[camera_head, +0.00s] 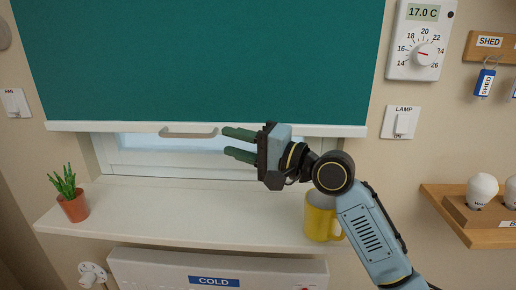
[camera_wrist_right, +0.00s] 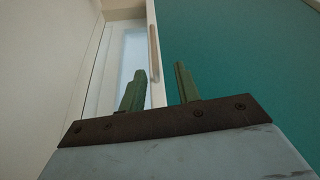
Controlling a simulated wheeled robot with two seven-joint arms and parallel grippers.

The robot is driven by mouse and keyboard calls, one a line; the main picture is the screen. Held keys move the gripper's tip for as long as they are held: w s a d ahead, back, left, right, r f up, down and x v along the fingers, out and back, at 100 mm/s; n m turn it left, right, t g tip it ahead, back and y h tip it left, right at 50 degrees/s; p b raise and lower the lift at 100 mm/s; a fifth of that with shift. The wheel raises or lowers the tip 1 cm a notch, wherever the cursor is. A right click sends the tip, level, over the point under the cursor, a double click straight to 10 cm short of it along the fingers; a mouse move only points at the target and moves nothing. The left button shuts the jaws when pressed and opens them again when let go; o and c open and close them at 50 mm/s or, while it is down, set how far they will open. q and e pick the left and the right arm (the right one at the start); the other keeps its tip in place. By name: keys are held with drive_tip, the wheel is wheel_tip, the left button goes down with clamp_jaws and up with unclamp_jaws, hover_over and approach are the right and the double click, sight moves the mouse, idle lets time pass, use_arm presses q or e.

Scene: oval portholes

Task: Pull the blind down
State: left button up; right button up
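The teal blind (camera_head: 200,60) hangs over the window, its white bottom bar (camera_head: 100,126) above the sill with a strip of window showing below. A pale handle (camera_head: 188,132) is fixed on the bar. My right gripper (camera_head: 232,145) is open, its two green fingers pointing left, just right of the handle and apart from it. In the right wrist view the open fingers (camera_wrist_right: 158,85) show with the handle (camera_wrist_right: 154,52) ahead, between their lines, and the blind (camera_wrist_right: 240,60) to the right. My left gripper is not in view.
A white sill (camera_head: 170,205) holds a potted plant (camera_head: 73,205) at left and a yellow mug (camera_head: 320,218) below my right arm. A thermostat (camera_head: 418,40), lamp switch (camera_head: 401,122) and wooden shelf (camera_head: 480,234) are at right. The middle of the sill is clear.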

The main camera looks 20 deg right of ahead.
sight(195, 136)
drive_tip(key=shift+v, duration=2.35)
drive_tip(key=shift+p, duration=0.3)
drive_tip(key=w+a+m+p, duration=0.1)
drive_tip(key=w+a+p, duration=0.2)
drive_tip(key=w, duration=0.1)
drive_tip(key=w+a+m+g+p, duration=0.1)
drive_tip(key=w+a+p, duration=0.3)
drive_tip(key=w+a+m+h+p, duration=0.1)
drive_tip(key=w+a+m+p, duration=0.1)
drive_tip(key=w+a+p, duration=0.1)
drive_tip(key=shift+w+a+p, duration=0.4)
drive_tip(key=shift+a+p, duration=0.3)
